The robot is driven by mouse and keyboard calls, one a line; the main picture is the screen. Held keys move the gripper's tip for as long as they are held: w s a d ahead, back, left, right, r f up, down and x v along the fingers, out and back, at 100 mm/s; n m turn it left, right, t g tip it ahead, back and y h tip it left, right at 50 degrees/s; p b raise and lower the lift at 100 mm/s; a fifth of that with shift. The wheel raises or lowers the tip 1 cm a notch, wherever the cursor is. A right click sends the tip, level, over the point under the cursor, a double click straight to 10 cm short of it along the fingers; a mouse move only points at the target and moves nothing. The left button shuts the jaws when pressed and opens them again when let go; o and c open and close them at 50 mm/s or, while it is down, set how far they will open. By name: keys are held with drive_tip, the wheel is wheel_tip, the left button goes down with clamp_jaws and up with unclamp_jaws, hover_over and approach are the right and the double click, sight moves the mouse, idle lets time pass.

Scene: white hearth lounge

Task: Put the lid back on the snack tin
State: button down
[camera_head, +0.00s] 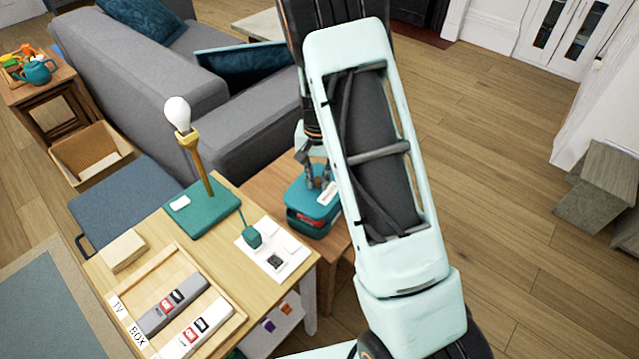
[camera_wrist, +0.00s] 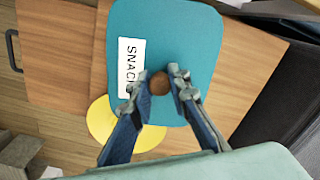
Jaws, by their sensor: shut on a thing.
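My gripper (camera_head: 318,183) is shut on the brown knob (camera_wrist: 158,83) of the teal lid; the knob sits between the two fingertips in the wrist view (camera_wrist: 165,87). The lid (camera_head: 300,196) is a rounded teal plate with a white label, partly readable as "SNAC", and it fills the middle of the wrist view (camera_wrist: 190,40). The snack tin (camera_head: 318,229) is below the lid on the small wooden table, with red showing under the lid. The lid hides most of the tin's opening. I cannot tell whether lid and tin touch.
A yellow round thing (camera_wrist: 102,128) shows partly from under the lid. Open floor lies right.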

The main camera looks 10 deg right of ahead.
drive_tip(key=shift+w+a, duration=0.15)
drive_tip(key=shift+w, duration=0.05)
drive_tip(key=shift+f+b, duration=2.25)
drive_tip(key=shift+f, duration=0.9)
drive_tip(key=shift+f, duration=0.15)
drive_tip(key=c, duration=1.3)
unclamp_jaws()
drive_tip(key=shift+o, duration=0.2)
drive_tip(key=shift+r+p, duration=2.5)
drive_tip(key=shift+r, duration=1.05)
